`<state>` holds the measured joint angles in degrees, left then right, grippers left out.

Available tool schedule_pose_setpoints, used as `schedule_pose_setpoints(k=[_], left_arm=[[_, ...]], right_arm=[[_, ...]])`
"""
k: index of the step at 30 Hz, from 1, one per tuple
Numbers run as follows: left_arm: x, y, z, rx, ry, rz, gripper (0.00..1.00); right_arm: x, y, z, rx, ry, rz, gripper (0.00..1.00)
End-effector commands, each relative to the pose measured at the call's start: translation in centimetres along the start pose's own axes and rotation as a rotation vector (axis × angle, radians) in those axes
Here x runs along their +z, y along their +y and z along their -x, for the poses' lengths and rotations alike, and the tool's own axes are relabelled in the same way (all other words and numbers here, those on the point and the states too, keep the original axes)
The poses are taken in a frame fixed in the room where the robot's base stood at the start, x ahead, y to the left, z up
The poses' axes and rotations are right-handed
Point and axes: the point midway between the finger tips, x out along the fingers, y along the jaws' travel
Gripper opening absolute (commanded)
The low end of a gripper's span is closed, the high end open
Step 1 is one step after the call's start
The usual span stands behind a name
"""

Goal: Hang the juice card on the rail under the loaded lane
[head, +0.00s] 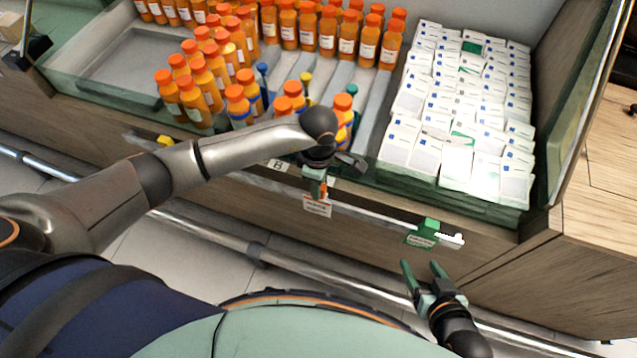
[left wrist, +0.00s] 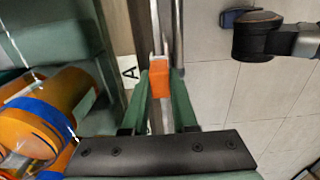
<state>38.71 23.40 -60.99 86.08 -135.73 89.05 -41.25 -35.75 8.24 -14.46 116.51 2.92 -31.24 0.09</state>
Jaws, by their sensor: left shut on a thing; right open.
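My left gripper (head: 318,186) is at the rail (head: 370,214) on the shelf's front, shut on the juice card's orange clip. The juice card (head: 317,206) hangs below the fingers, a white tag with orange print. In the left wrist view the orange clip (left wrist: 160,84) sits between the green fingers, close to the rail; I cannot tell whether it is hooked on. Orange bottles with blue bands (head: 240,104) stand at the lane fronts above. My arm hides part of these lanes. My right gripper (head: 424,270) is open and empty, below the rail on the right.
A green clip with a card (head: 425,232) hangs on the rail to the right. A yellow clip (head: 165,140) is further left. Lane label B (head: 278,165) shows beside my left gripper; label A (left wrist: 128,70) shows in the left wrist view. White boxes (head: 470,115) fill the right side.

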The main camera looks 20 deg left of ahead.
Motion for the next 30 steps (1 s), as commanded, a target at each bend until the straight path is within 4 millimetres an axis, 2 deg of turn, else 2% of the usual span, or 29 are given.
schedule_pose_setpoints(k=[6,14,15,23,30], left_arm=[[0.0,0.0,-0.5,0.001,0.000,0.001,0.00],[0.0,0.0,-0.5,0.001,0.000,0.000,0.00],[0.0,0.0,-0.5,0.001,0.000,0.000,0.31],[0.0,0.0,-0.5,0.001,0.000,0.000,0.60],[0.0,0.0,-0.5,0.001,0.000,0.000,0.61]], right_arm=[[1.2,0.1,0.1,0.002,-0.016,-0.003,0.67],[1.3,0.1,0.2,0.003,-0.019,-0.002,0.67],[1.3,0.1,0.2,0.003,-0.019,-0.002,0.67],[1.2,0.2,0.1,0.004,-0.016,-0.002,0.67],[1.1,0.2,0.1,0.005,-0.015,-0.002,0.67]])
